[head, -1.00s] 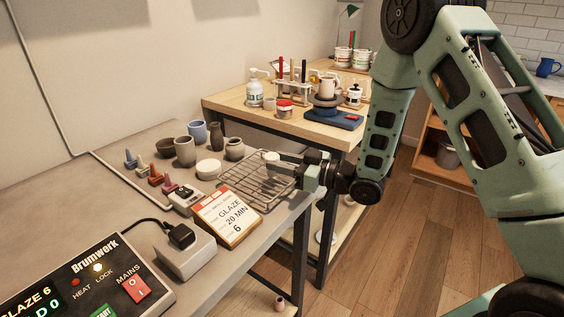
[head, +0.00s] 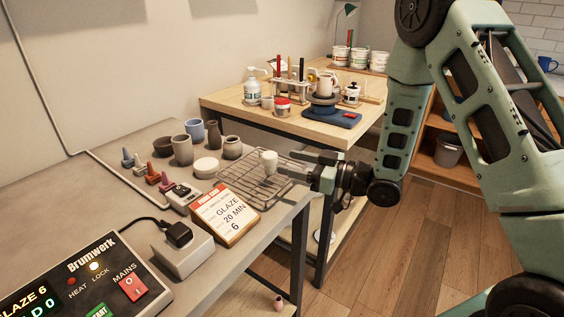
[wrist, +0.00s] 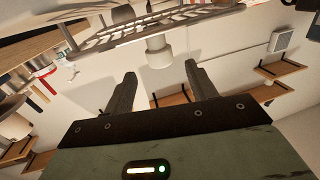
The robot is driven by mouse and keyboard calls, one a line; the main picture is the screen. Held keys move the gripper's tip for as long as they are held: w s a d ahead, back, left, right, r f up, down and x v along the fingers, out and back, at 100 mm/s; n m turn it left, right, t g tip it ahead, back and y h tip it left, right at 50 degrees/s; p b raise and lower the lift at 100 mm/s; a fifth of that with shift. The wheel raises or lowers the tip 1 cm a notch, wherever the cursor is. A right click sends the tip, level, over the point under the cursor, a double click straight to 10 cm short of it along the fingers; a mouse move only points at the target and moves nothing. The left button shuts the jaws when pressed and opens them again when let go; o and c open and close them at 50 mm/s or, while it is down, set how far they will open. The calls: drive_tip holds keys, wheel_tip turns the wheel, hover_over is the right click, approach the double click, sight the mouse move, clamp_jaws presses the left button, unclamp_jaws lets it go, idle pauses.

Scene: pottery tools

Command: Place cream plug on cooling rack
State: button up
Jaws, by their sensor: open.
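The cream plug (head: 269,162) stands on the wire cooling rack (head: 234,176) near its right side, clear of my gripper (head: 298,168). My gripper is open and empty, just to the right of the plug, with its fingers pointing toward it. In the wrist view my gripper (wrist: 160,73) shows both fingers apart. The pale plug (wrist: 158,50) is beyond the fingertips, against the rack (wrist: 150,28) at the top, and nothing lies between the fingers.
A glaze timer card (head: 226,212) stands in front of the rack. A white round lid (head: 206,167) and several pots, such as a brown vase (head: 215,135), stand behind it to the left. The wooden table (head: 235,104) behind carries bottles and tools.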

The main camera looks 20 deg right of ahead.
drive_tip(key=v, duration=0.8)
drive_tip(key=a+h, duration=0.1)
drive_tip(key=a, duration=0.1)
drive_tip(key=w+a+f+g+h, duration=0.1)
drive_tip(key=a+h, duration=0.1)
drive_tip(key=w+a+g+h+b, duration=0.1)
drive_tip(key=a, duration=0.1)
drive_tip(key=shift+w+a+f+h, duration=0.15)
drive_tip(key=shift+w+a+h, duration=0.1)
drive_tip(key=shift+h, duration=0.15)
drive_tip(key=s+a+g+h, duration=0.2)
drive_tip(key=s+a+h, duration=0.1)
drive_tip(key=shift+m, duration=0.4)
drive_tip(key=s+a+r+g+h, duration=0.1)
drive_tip(key=s+g, duration=0.3)
drive_tip(key=s, duration=0.8)
drive_tip(key=s+a+r+m+g+h, duration=0.1)
drive_tip(key=s+a+r+g+h, duration=0.1)
drive_tip(key=s, duration=1.1)
drive_tip(key=shift+a+g+h, duration=0.85)
drive_tip(key=shift+g+h, duration=0.05)
drive_tip(key=shift+g, duration=0.2)
drive_tip(key=shift+s+r, duration=0.1)
drive_tip(key=shift+r, duration=0.15)
wheel_tip(320, 180, up, 6)
drive_tip(key=p, duration=0.6)
drive_tip(key=shift+f, duration=0.2)
